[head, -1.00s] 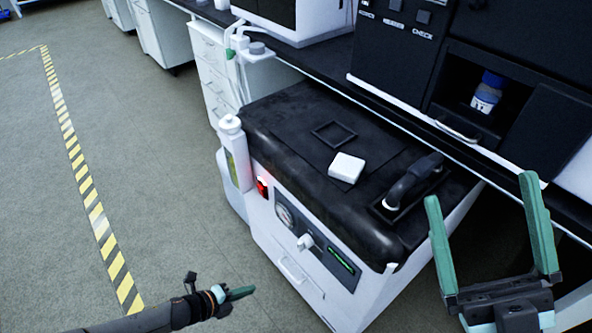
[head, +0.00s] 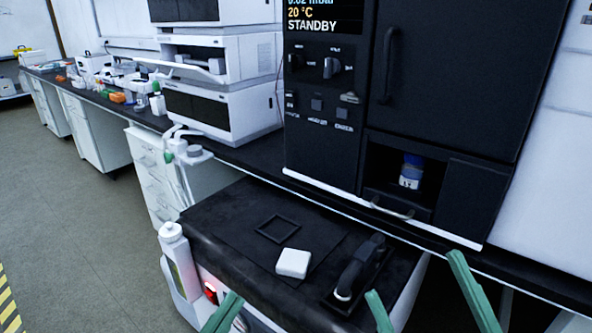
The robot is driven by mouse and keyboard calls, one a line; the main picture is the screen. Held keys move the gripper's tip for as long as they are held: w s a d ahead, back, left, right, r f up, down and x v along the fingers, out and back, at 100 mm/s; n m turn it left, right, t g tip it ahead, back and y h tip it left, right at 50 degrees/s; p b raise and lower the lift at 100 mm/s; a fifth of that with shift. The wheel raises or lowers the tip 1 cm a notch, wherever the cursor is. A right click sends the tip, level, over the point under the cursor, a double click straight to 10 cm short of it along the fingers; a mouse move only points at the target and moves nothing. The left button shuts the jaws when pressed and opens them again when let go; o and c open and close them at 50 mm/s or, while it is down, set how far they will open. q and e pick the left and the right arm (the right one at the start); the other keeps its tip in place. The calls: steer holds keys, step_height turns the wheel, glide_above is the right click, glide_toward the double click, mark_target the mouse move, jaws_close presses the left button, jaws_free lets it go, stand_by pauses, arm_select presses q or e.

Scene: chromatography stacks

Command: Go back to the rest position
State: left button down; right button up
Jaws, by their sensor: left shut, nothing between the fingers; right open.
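My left gripper (head: 222,314) shows at the bottom of the head view as shut green fingers, in front of the white cart's front edge, with nothing held. My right gripper (head: 428,296) is at the bottom right, its two green fingers spread wide apart and empty. It is to the right of the cart's black handle. The lower parts of both grippers are cut off by the bottom edge of the view.
The black-topped cart (head: 225,215) carries a white block (head: 293,263), a square black frame (head: 278,228) and a black handle (head: 359,268). A blue-capped jar (head: 411,172) sits in the black instrument's recess (head: 385,160). White stacked modules (head: 225,110) stand on the bench. Floor at left is clear.

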arm_select(q)
steer(key=s+a+r+n+t, duration=0.2)
steer(key=s+a+r+t, duration=0.15)
steer(key=r, duration=0.55)
steer(key=w+a+f+n+g+y+p, duration=0.2)
steer(key=w+f+n+g+y+p, duration=0.2)
steer(key=w+f+n+y+p, duration=0.7)
arm_select(e)
steer(key=w+d+f+m+g+h+p, duration=0.2)
steer(key=w+f+m+g+h+p, duration=0.1)
steer(key=w+f+m+h, duration=0.5)
arm_select(q)
steer(key=s+a+f+g+y+p, duration=0.1)
steer(key=s+a+f+g+p, duration=0.1)
steer(key=s+f+g+p, duration=0.6)
steer(key=s+g+p, duration=0.1)
steer(key=s+p, duration=0.5)
steer(key=shift+a+f+y, duration=0.2)
steer(key=shift+y, duration=0.1)
arm_select(e)
steer(key=s+d+f+m+g+h, duration=0.2)
steer(key=s+f+g+h, duration=0.3)
steer(key=s+f+g, duration=0.4)
step_height(320, 180, down, 2)
steer(key=shift+s+f+m+g, duration=0.15)
steer(key=shift+s+m+g, duration=0.25)
steer(key=shift+s, duration=0.15)
steer(key=shift+d, duration=0.1)
